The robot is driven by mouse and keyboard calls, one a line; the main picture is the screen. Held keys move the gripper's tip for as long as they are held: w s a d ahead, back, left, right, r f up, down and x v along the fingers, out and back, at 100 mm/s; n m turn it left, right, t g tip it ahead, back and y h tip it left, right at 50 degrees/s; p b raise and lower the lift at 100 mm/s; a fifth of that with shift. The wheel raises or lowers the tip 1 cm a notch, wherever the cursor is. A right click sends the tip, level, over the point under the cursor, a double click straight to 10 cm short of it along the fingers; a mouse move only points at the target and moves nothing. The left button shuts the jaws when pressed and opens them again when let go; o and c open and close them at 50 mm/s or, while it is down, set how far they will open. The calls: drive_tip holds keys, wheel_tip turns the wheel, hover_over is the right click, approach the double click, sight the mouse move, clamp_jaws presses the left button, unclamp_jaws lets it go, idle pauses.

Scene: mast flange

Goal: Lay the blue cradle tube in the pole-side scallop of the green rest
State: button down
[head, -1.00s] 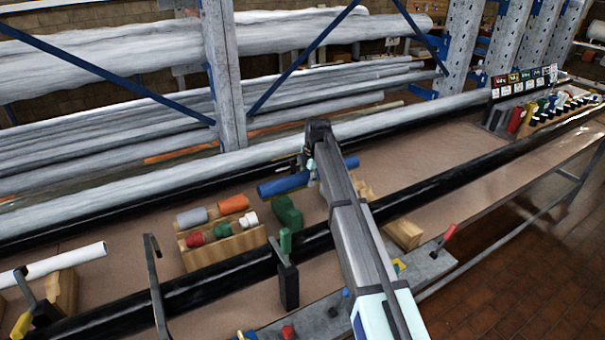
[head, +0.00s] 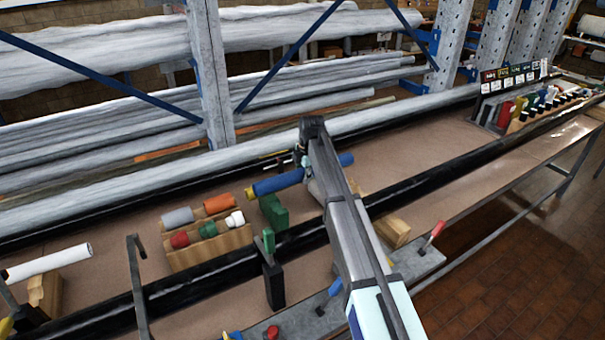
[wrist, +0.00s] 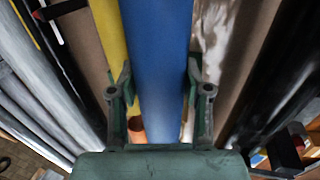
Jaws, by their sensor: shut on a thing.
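The blue cradle tube (head: 277,183) is held by my gripper (head: 305,170) in the head view, lying slanted above the bench with its left end over or near the green rest. In the wrist view the tube (wrist: 158,50) runs lengthwise between the two fingers of my gripper (wrist: 158,85), which is shut on it. The green rest (head: 273,212) stands below and close to the tube's left part. I cannot tell whether they touch. Its scallops are too small to make out. My arm hides part of the tube's right half.
A wooden rack (head: 208,248) with several coloured tubes stands left of the green rest. A black clamp (head: 273,282) stands in front, and a wooden block (head: 393,230) lies right of my arm. A long grey pole (head: 120,190) runs behind.

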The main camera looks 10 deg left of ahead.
drive_tip(key=s+d+b+x, duration=0.1)
drive_tip(key=b+x, duration=0.3)
drive_tip(key=x, duration=0.4)
drive_tip(key=shift+s+f, duration=0.2)
drive_tip(key=shift+f, duration=0.35)
idle(0.3)
drive_tip(key=shift+c, duration=2.1)
unclamp_jaws()
drive_tip(key=v, duration=1.2)
drive_tip(key=shift+s+d, duration=0.1)
